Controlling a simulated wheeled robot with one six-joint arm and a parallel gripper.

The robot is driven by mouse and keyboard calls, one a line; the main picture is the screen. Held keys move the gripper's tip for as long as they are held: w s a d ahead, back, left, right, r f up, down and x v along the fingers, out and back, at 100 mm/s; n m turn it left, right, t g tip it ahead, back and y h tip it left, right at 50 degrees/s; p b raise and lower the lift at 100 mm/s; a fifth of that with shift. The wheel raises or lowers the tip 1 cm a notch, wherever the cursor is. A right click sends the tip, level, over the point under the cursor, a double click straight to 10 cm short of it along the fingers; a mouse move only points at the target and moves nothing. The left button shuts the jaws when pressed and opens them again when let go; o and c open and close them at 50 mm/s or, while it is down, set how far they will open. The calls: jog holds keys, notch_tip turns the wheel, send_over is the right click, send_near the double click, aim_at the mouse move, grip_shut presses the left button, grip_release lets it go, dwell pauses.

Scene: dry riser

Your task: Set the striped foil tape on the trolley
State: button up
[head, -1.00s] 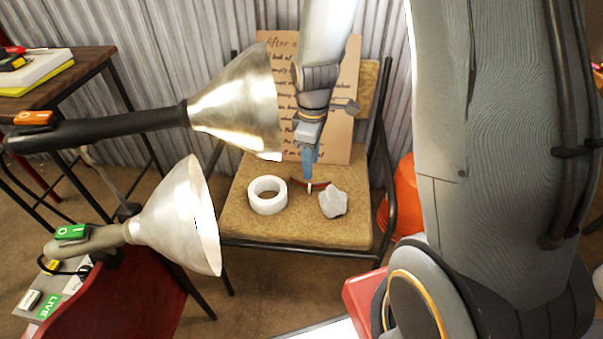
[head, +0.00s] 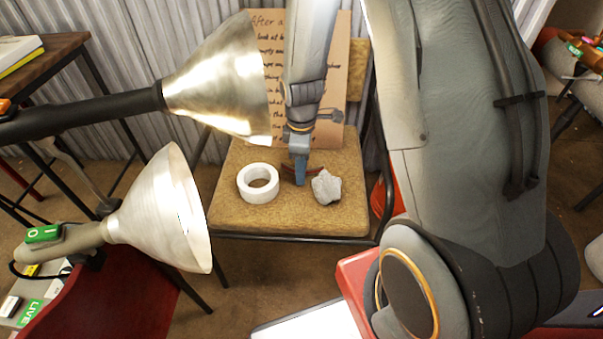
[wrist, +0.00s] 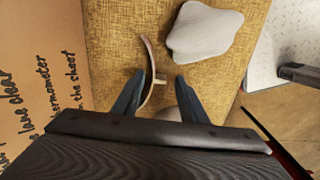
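A white tape roll (head: 258,183) lies flat on the seat of the tan chair (head: 232,216); I see no stripes on it. My gripper (head: 299,183) points down just above the seat, between this roll and a grey lump (head: 326,187). In the wrist view my gripper (wrist: 161,78) is open. A thin curved strip (wrist: 149,60) with a small crossbar lies between and beyond its fingertips, and the head view shows it as a dark red curve (head: 287,171). I cannot make out the trolley for sure.
Two metal lamp shades (head: 225,85) (head: 165,215) reach in from the left, one close to my arm. A cardboard sign (head: 350,60) leans on the chair back. The lump (wrist: 203,32) lies beyond my fingers. A dark table (head: 60,60) stands at the left.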

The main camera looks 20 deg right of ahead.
jog(key=shift+c, duration=0.4)
grip_shut()
jog(key=shift+r, duration=0.15)
